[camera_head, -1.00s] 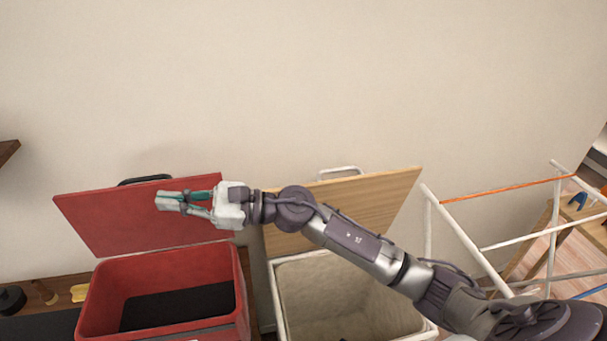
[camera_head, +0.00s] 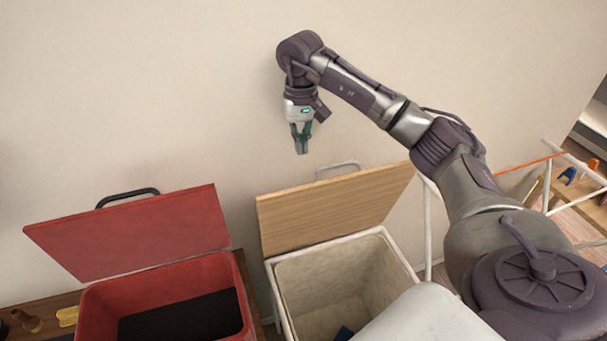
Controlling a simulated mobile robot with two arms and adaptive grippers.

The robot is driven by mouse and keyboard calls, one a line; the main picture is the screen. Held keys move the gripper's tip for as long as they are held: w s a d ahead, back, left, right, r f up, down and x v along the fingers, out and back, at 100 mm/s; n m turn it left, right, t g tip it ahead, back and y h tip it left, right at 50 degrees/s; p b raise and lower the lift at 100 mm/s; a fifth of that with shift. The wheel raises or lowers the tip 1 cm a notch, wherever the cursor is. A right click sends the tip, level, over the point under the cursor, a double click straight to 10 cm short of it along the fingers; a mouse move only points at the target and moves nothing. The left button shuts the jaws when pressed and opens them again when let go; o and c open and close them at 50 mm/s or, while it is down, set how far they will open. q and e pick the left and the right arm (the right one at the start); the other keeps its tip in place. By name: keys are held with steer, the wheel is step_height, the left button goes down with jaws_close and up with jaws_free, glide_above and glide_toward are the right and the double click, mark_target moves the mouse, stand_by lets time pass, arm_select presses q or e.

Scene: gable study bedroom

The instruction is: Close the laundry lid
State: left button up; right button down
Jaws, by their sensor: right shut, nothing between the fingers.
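Two open bins stand side by side against the wall. The left one is a red bin (camera_head: 238,288) with its red lid (camera_head: 135,235) tilted up and a black handle (camera_head: 128,194) on the lid's far edge. The right one is a cream bin (camera_head: 282,302) with a wooden lid (camera_head: 335,208) tilted up and a pale handle (camera_head: 337,168) on its far edge. My right gripper (camera_head: 303,150) points down, shut and empty, above the wooden lid's upper left part; it appears apart from the lid. My left gripper is not in view.
A white drying rack (camera_head: 428,225) with an orange bar stands right of the cream bin. A wooden shelf (camera_head: 40,300) with small items lies at the lower left. A dark blue item (camera_head: 344,333) lies inside the cream bin. The wall behind is bare.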

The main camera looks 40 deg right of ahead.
steer(key=s+f+p, duration=0.1)
steer(key=f, duration=0.1)
steer(key=s+f+p, duration=0.1)
steer(key=f+p, duration=0.1)
steer(key=f, duration=0.1)
steer(key=s+a+f+p, duration=0.1)
steer(key=f, duration=0.2)
steer(key=shift+s+f+p, duration=0.1)
steer(key=shift+s+p, duration=0.2)
steer(key=shift+w+f, duration=0.15)
steer(key=shift+w, duration=0.05)
steer(key=shift+a, duration=0.1)
steer(key=shift+s, duration=0.1)
